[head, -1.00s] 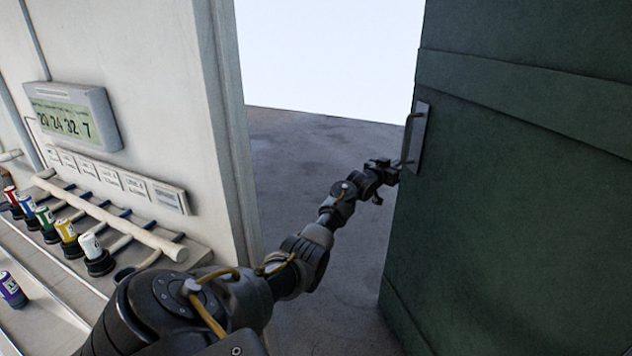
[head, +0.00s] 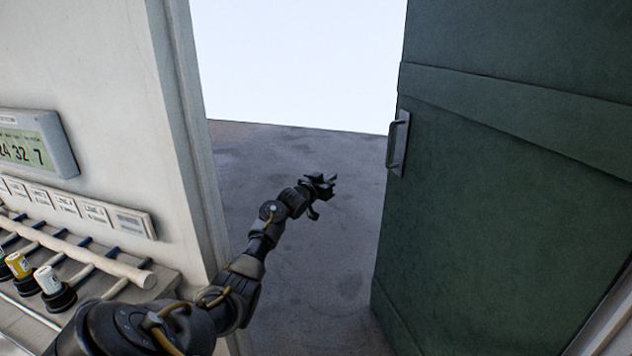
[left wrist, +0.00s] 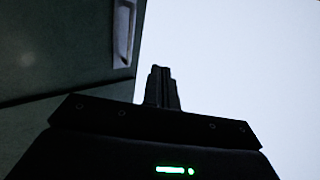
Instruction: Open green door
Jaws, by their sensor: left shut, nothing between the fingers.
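The green door (head: 490,190) stands swung open on the right in the head view, with the doorway clear to its left. Its metal handle (head: 398,143) is near the door's free edge. My left gripper (head: 328,183) is shut and empty in the open doorway, apart from the handle and to its left. In the left wrist view the closed fingers (left wrist: 161,88) point up against the bright background, with the handle (left wrist: 124,32) and the door (left wrist: 60,50) to their left. My right gripper is in no view.
A white wall (head: 100,65) edges the doorway on the left, with a display box (head: 38,142) and a rack with coloured cylinders (head: 48,280) beside it. Grey floor (head: 300,240) lies open through the doorway.

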